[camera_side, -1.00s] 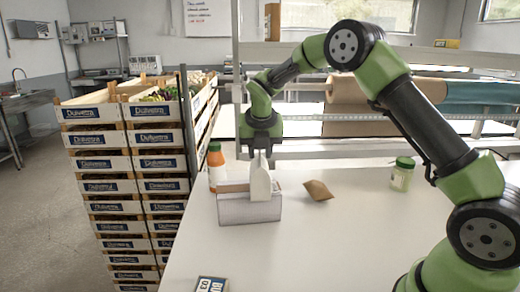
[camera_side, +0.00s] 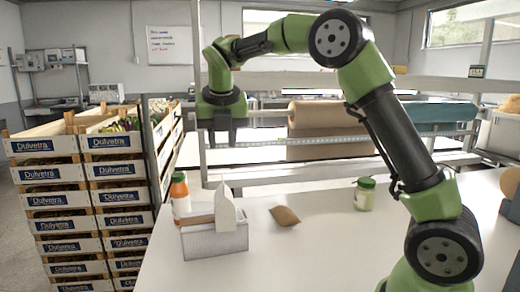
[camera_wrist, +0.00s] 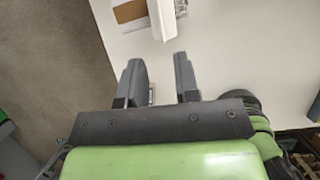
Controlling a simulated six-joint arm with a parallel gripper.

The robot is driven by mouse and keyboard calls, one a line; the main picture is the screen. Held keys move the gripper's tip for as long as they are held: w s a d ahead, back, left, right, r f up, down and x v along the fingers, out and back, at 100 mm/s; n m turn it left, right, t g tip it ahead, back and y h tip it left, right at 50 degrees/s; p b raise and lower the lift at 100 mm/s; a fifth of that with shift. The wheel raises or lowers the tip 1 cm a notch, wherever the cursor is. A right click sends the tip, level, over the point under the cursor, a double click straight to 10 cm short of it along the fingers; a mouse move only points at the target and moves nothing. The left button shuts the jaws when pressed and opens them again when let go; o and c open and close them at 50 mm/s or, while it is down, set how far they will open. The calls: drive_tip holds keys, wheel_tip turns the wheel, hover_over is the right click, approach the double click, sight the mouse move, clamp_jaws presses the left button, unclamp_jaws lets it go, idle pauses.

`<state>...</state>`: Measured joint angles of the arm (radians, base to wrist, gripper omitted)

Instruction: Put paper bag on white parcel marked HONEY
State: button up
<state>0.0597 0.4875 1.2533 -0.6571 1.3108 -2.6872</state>
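A small brown paper packet, which looks like the paper bag (camera_side: 285,216), lies on the white table right of a pale grey-white box (camera_side: 214,243). No HONEY mark is readable, so I cannot tell which thing is the white parcel. A white gable-topped carton (camera_side: 226,211) stands upright in or against the box; its base is hidden. My gripper (camera_side: 222,143) hangs above the carton, clear of it. In the wrist view, my gripper (camera_wrist: 158,60) is open and empty, with the carton (camera_wrist: 165,18) beyond its fingertips.
A green-lidded jar (camera_side: 364,194) stands further right. Stacked Dulvetra crates (camera_side: 113,195) stand left of the table. The table front (camera_side: 300,265) is clear.

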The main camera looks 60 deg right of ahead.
drive_tip(key=s+a+m+t+y, duration=0.2)
drive_tip(key=s+a+m, duration=0.2)
drive_tip(key=s+m, duration=0.8)
drive_tip(key=s+a+m+t+y, duration=0.2)
drive_tip(key=s+a+m, duration=0.3)
drive_tip(key=s+m, duration=0.7)
drive_tip(key=m+y, duration=0.1)
drive_tip(key=m, duration=0.6)
drive_tip(key=shift+s+a+r, duration=0.2)
drive_tip(key=shift+s+r, duration=0.2)
